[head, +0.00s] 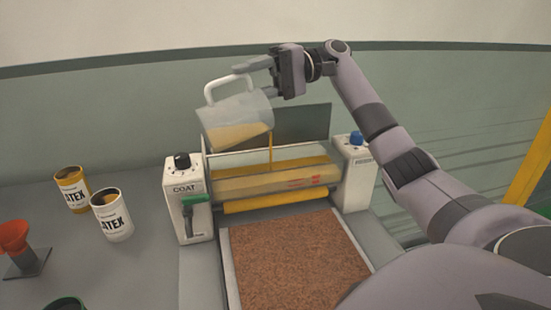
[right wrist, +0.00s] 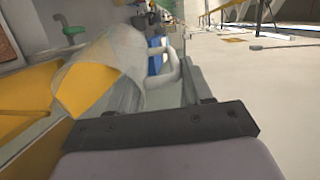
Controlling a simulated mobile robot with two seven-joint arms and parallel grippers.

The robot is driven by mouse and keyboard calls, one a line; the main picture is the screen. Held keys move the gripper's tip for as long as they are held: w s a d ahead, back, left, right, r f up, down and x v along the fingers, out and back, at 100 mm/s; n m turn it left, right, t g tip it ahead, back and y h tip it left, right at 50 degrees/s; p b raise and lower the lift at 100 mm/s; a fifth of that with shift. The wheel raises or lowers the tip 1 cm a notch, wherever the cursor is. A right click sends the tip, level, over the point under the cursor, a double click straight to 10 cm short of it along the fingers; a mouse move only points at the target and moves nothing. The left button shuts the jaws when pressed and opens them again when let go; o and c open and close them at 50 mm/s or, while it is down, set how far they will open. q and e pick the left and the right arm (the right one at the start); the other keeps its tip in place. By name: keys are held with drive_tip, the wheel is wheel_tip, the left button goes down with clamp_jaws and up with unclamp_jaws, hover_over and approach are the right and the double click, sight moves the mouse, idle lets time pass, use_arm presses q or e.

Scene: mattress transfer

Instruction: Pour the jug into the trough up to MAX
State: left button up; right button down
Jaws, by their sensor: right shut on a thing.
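The clear jug (head: 236,112) with a white handle (head: 229,82) is tilted to the right above the trough (head: 262,184), with amber liquid in its lower part. A thin amber stream (head: 270,150) runs from its lip down into the trough. My right gripper (head: 258,66) is shut on the jug at its handle. The right wrist view shows the tilted jug (right wrist: 98,80) and its handle (right wrist: 170,68) beside my fingers. The trough's front bears small red marks (head: 303,182), too small to read. Yellow liquid shows along the trough. My left gripper is out of view.
The trough sits between two white housings, the left with a black knob (head: 182,161) and a green-handled lever (head: 193,201), the right with a blue knob (head: 356,138). A brown slab (head: 290,255) lies in front. Two latex cans (head: 112,218) and an orange funnel (head: 14,236) stand left.

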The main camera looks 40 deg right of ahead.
drive_tip(key=shift+s+d+r, duration=0.1)
drive_tip(key=shift+d+r, duration=0.05)
drive_tip(key=shift+d, duration=0.05)
idle(0.6)
